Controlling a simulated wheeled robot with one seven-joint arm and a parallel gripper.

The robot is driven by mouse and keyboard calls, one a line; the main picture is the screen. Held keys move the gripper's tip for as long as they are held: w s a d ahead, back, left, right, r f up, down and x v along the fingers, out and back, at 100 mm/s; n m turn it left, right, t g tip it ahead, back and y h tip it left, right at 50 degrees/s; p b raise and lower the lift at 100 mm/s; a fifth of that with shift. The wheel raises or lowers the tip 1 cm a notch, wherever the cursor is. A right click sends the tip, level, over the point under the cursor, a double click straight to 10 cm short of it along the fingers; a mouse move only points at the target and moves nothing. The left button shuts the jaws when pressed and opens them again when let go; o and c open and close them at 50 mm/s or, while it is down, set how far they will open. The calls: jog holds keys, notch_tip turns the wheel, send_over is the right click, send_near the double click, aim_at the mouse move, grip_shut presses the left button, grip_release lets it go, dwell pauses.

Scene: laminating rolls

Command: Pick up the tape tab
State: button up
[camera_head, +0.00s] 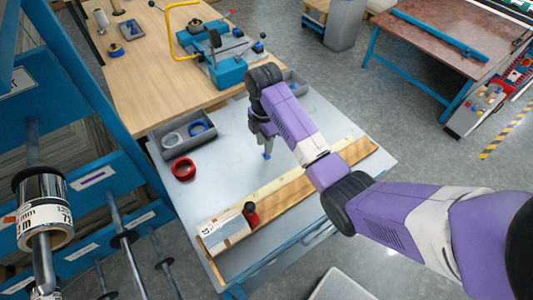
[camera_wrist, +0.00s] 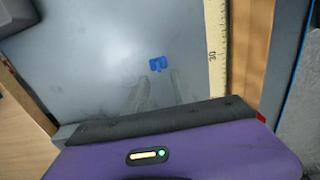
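The tape tab is a small blue piece (camera_wrist: 158,64) lying on the grey worktop (camera_wrist: 95,60) in the wrist view. In the head view it is a small blue spot (camera_head: 267,156) just below my gripper (camera_head: 268,146). My gripper points down at the worktop. In the wrist view its two grey fingers (camera_wrist: 158,78) are apart with nothing between them. The tab shows just beyond the fingertips, roughly in line with the gap. The exact height of the fingertips above the worktop is hard to tell.
A ruler strip (camera_wrist: 216,45) and wooden edge run to the right of the tab in the wrist view. A grey tray (camera_head: 163,142) with tape rolls, a red ring (camera_head: 183,169) and a white box (camera_head: 222,232) share the worktop. The surface around the tab is clear.

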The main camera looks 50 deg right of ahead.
jog(key=shift+d+f+p, duration=0.15)
jog(key=shift+f+p, duration=0.05)
jog(key=shift+f, duration=1)
jog(key=shift+d+f+p, duration=0.1)
jog(key=shift+f+p, duration=0.05)
jog(key=shift+f, duration=1)
grip_shut()
